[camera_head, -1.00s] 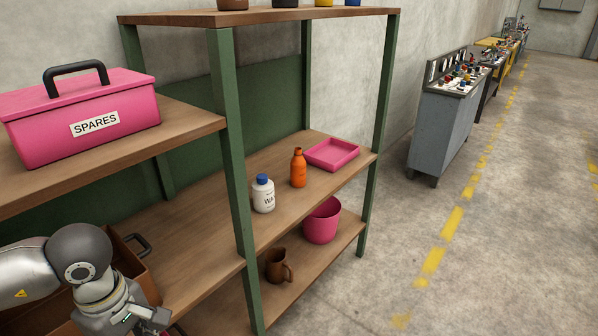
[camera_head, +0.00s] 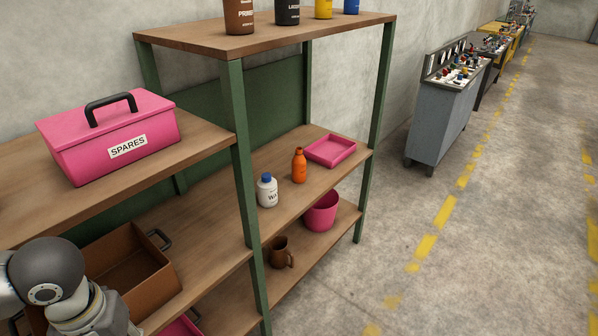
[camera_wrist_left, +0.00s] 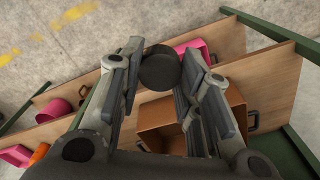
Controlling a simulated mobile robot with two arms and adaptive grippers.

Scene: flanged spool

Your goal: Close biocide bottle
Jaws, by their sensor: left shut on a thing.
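My left gripper (camera_wrist_left: 161,62) is shut on a dark round thing (camera_wrist_left: 159,70), which looks like a black cap, between its fingertips in the left wrist view. In the head view only my left wrist shows at the lower left, and the fingers are out of frame. No label reading biocide is visible. On the middle shelf stand a white bottle with a blue cap (camera_head: 267,190) and an orange bottle (camera_head: 299,166); whether either is the biocide bottle I cannot tell. My right gripper is not in view.
A pink SPARES box (camera_head: 112,137) sits on the left shelf. A brown open crate (camera_head: 128,270) is below it. A pink tray (camera_head: 330,151), pink bucket (camera_head: 320,211) and brown jug (camera_head: 280,252) occupy the right shelves. Green posts (camera_head: 243,170) divide the rack. The floor at right is clear.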

